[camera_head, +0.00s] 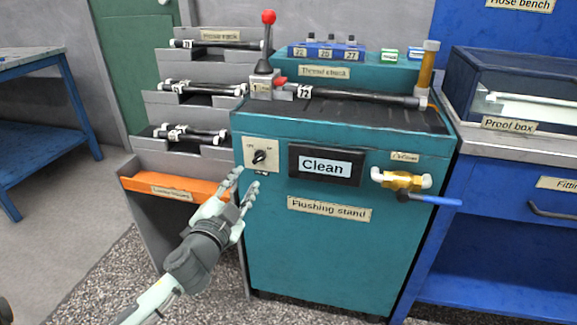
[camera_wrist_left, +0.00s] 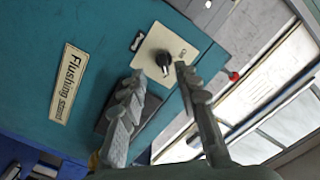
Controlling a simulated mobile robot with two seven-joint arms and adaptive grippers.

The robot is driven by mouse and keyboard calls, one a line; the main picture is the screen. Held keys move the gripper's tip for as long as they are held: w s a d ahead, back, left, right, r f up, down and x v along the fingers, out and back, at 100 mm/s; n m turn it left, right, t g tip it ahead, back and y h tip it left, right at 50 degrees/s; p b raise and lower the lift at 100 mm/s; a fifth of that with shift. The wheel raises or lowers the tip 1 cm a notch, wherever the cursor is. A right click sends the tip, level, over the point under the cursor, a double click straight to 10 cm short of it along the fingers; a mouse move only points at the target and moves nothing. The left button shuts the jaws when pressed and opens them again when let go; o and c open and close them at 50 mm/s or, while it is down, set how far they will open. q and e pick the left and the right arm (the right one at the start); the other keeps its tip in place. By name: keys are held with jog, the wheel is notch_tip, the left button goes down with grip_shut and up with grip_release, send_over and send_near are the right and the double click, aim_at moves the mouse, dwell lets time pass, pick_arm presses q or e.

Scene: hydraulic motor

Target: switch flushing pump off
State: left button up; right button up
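The flushing stand (camera_head: 320,255) is a teal cabinet in the middle of the head view. A cream switch plate with a black rotary knob (camera_head: 259,156) is at the upper left of its front; the knob also shows in the left wrist view (camera_wrist_left: 164,62). My left gripper (camera_head: 245,182) is in front of the stand, just below the switch plate. Its two fingers are apart with nothing between them. In the left wrist view the gripper (camera_wrist_left: 158,78) has its fingertips on either side of the knob, seemingly short of it. The right gripper is not in view.
A display reading "Clean" (camera_head: 325,166) is right of the switch. A brass valve with a blue handle (camera_head: 430,198) sticks out at the right. A red-knobbed lever (camera_head: 267,45) and a black hose (camera_head: 350,96) are on top. An orange tray (camera_head: 172,187) is at the left.

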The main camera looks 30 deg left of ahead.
aim_at(257, 161)
pick_arm(q)
jog(key=x, duration=0.4)
jog(key=r+x, duration=0.1)
jog(key=x, duration=0.1)
jog(key=shift+w+d, duration=0.1)
jog(key=shift+w, duration=0.75)
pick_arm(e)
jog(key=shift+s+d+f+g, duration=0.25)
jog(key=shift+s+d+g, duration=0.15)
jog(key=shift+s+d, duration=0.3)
pick_arm(q)
grip_shut()
